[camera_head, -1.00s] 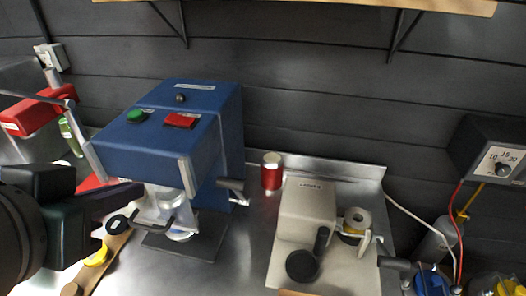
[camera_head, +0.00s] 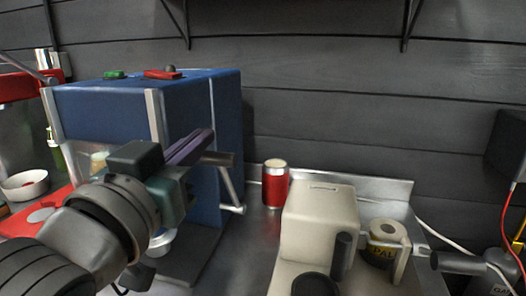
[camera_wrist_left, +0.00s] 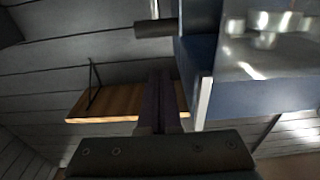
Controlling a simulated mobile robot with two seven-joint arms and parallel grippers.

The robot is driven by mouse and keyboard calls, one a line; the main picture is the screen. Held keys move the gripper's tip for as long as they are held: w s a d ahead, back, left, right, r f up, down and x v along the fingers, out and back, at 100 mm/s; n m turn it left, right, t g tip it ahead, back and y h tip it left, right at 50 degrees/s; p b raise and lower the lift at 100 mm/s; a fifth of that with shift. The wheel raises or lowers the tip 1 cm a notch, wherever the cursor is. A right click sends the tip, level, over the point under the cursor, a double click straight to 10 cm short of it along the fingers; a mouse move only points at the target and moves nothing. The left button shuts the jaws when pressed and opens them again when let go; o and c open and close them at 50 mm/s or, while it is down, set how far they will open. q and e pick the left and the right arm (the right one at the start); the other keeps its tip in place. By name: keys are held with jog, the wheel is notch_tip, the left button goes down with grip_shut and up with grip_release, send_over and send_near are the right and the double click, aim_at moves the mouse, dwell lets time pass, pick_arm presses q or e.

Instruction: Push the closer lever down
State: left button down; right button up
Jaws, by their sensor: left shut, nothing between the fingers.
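The blue machine (camera_head: 120,110) stands at the left of the head view, with a lever on its right side. In the left wrist view the shut fingers (camera_wrist_left: 160,78) point towards the handle (camera_wrist_left: 155,28), which appears just beyond the tips beside the blue body. My right gripper is not in view.
A red can (camera_head: 275,185) stands right of the blue machine. A cream machine (camera_head: 320,220) with a black handle and a roll (camera_head: 385,243) is at the front right. A white bowl (camera_head: 24,185) stands far left. A dark wall closes the back.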

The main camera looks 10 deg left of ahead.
aim_at(221, 153)
pick_arm(q)
jog(key=w, duration=0.6)
jog(key=shift+w+d+r, duration=0.1)
jog(key=shift+w+r, duration=0.2)
jog(key=shift+w+f, duration=0.1)
jog(key=shift+f, duration=0.3)
jog(key=shift+s+f, duration=1.05)
jog(key=shift+f, duration=0.25)
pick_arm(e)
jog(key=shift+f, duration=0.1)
